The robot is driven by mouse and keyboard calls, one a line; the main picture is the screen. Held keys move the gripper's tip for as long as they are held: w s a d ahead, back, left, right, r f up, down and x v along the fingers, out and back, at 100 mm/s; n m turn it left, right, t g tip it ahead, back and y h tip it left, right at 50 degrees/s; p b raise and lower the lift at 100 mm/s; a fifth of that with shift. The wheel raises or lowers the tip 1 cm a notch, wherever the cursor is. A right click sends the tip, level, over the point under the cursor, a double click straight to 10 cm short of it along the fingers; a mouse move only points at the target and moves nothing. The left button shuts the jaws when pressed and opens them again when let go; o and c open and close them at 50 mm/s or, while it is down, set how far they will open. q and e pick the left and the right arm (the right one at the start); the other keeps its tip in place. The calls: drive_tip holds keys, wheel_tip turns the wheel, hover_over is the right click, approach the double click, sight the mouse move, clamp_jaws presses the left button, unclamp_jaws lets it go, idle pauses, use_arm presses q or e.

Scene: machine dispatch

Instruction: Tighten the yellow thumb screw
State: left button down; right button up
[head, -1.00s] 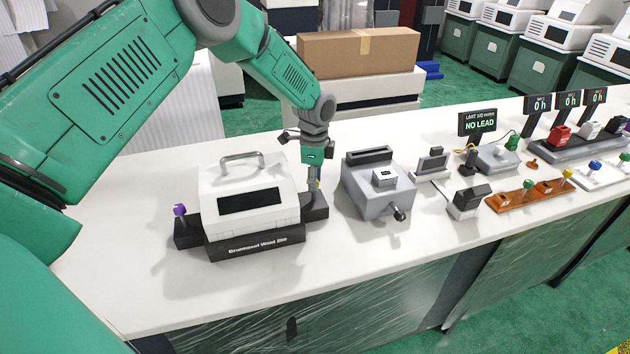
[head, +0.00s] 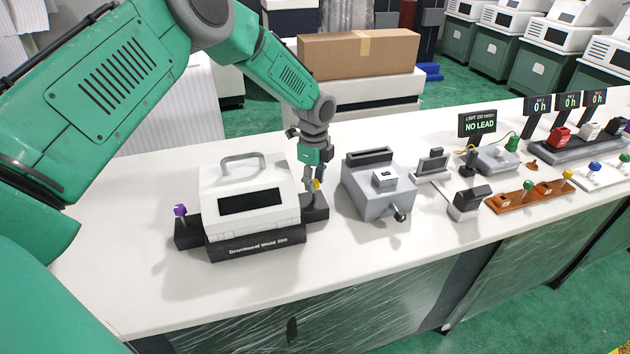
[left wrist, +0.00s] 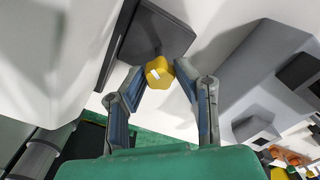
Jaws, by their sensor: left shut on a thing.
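The yellow thumb screw (head: 317,184) stands on the right end of the dark base (head: 314,212) under the white machine (head: 246,180). In the left wrist view the screw's yellow lobed head (left wrist: 158,72) shows between the fingertips of my left gripper (left wrist: 160,76). My left gripper (head: 314,183) reaches down over it and is shut on the head. A purple thumb screw (head: 180,211) stands at the left end of the same base. My right gripper is not in view.
A grey device (head: 378,190) with a front knob stands close to the right of the base. Farther right are a small black-faced block (head: 467,203), an orange tray (head: 512,201) and a NO LEAD display (head: 478,125). The table front is clear.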

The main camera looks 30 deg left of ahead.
sight(314, 180)
use_arm(q)
drive_tip(key=shift+w+a+r, duration=0.1)
drive_tip(key=shift+w, duration=0.05)
drive_tip(key=c, duration=1.3)
unclamp_jaws()
drive_tip(key=shift+o, duration=0.2)
drive_tip(key=shift+w+f, duration=0.1)
drive_tip(key=shift+f, duration=0.1)
wheel_tip(314, 180, up, 12)
drive_tip(key=shift+a+f, duration=0.1)
drive_tip(key=shift+f, duration=0.05)
